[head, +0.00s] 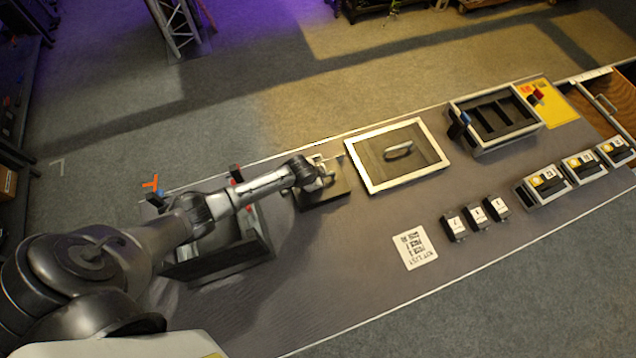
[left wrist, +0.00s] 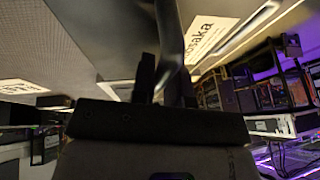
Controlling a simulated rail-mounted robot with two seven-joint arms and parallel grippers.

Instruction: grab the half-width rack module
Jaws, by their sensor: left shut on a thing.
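My left gripper (head: 325,172) is at a small dark box-like thing (head: 322,192) on the table, left of the white-framed panel. In the left wrist view, the two dark fingers (left wrist: 163,82) are shut on a dark curved bar (left wrist: 170,35), like a handle. The bar stands in front of a grey face (left wrist: 105,30) with a white lettered label (left wrist: 208,35). This is likely the half-width rack module, but the frames do not settle its name. The gripper hides part of it. My right gripper is in neither view.
A white-framed panel with a handle (head: 374,182) lies right of the gripper. Beyond it is a black slotted case (head: 492,118). Small labelled boxes (head: 476,215) and yellow-topped units (head: 548,184) line the front right. A dark tray (head: 258,240) sits under my arm. The middle front is clear except for a printed card (head: 415,247).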

